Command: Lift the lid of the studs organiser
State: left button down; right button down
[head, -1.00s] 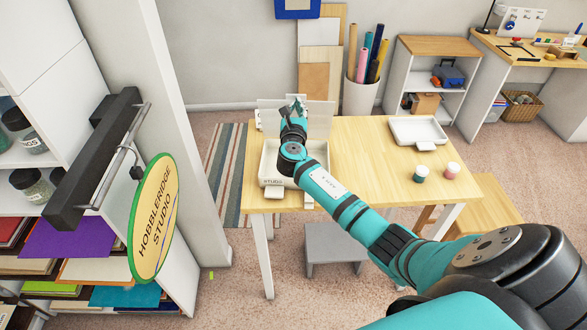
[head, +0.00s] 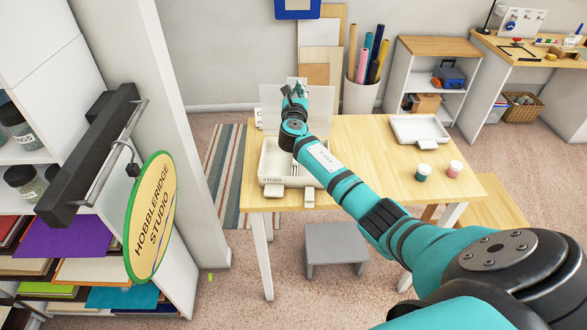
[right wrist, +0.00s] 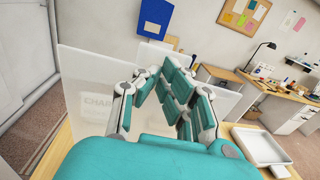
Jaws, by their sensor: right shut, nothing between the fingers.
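The studs organiser (head: 262,160) is a pale, shallow box on the near left of the wooden table, with lettering on its front. Its translucent lid (head: 322,105) stands raised at the back edge; it also shows in the right wrist view (right wrist: 80,90) as a clear panel on both sides of my fingers. My right gripper (head: 293,90) is shut and empty, above the box, close to the lid. I cannot tell whether it touches the lid. My right forearm and hand hide part of the box and lid. My left gripper is not in view.
A white tray (head: 418,129) sits at the table's back right. A grey stool (head: 336,245) is below in front. Left is a shelf unit with a round sign (head: 152,215). The table's middle is bare.

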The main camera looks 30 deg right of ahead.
jog(key=shift+r+b+x, duration=0.2)
jog(key=shift+b+x, duration=0.15)
jog(key=shift+x, duration=0.6)
jog(key=s+a+r+p, duration=0.3)
jog(key=s+a+p, duration=0.4)
jog(key=s+p, duration=0.2)
jog(key=shift+s+a+r, duration=0.2)
jog(key=shift+s+a, duration=0.05)
jog(key=shift+s, duration=0.25)
dwell(0.7)
dwell(0.4)
